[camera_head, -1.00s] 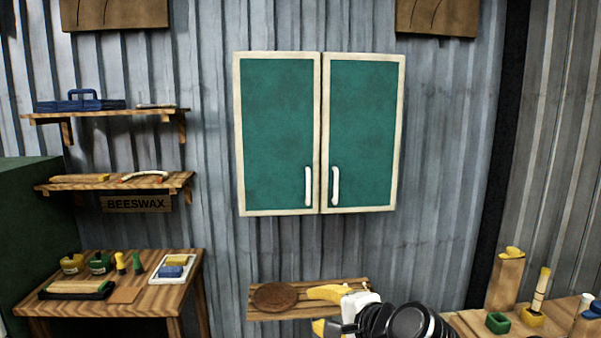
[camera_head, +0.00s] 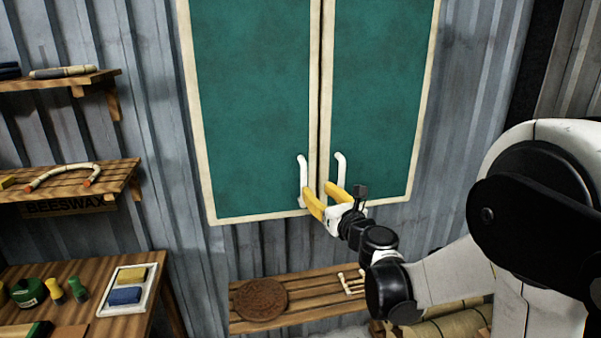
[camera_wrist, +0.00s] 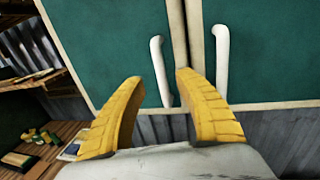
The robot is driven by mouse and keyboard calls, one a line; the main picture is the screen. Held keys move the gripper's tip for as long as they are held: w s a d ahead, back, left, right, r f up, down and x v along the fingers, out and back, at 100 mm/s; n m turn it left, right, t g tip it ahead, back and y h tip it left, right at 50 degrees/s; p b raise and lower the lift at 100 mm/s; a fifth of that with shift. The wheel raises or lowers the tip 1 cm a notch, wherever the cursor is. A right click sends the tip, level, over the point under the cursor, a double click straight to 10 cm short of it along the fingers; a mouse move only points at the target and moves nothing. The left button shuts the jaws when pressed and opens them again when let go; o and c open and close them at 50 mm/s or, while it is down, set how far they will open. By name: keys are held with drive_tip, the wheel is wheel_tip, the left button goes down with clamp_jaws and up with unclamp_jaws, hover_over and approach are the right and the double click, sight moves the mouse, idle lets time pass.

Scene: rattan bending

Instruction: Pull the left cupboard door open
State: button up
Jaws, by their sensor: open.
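The wall cupboard has two green doors with cream frames, and both are shut. The left door (camera_head: 250,100) has a white upright bar handle (camera_head: 303,180) near its lower right corner. The right door (camera_head: 375,95) has a matching handle (camera_head: 339,168). My gripper (camera_head: 322,197), with yellow fingers, is open and empty at the lower ends of the handles. In the wrist view, the left door's handle (camera_wrist: 160,70) shows between the fingertips (camera_wrist: 158,80), beyond them. The right handle (camera_wrist: 221,60) is outside, right of the right finger. I cannot tell whether a finger touches a handle.
A slatted wooden shelf (camera_head: 310,296) with a round brown disc (camera_head: 261,299) is below the cupboard. Wall shelves (camera_head: 115,178) and a workbench (camera_head: 140,266) with small items stand left.

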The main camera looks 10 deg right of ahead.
sight(305, 179)
drive_tip(key=w, duration=0.3)
drive_tip(key=w+a, duration=0.1)
drive_tip(key=w, duration=0.5)
drive_tip(key=shift+a, duration=0.4)
drive_tip(key=shift+s, duration=0.1)
clamp_jaws()
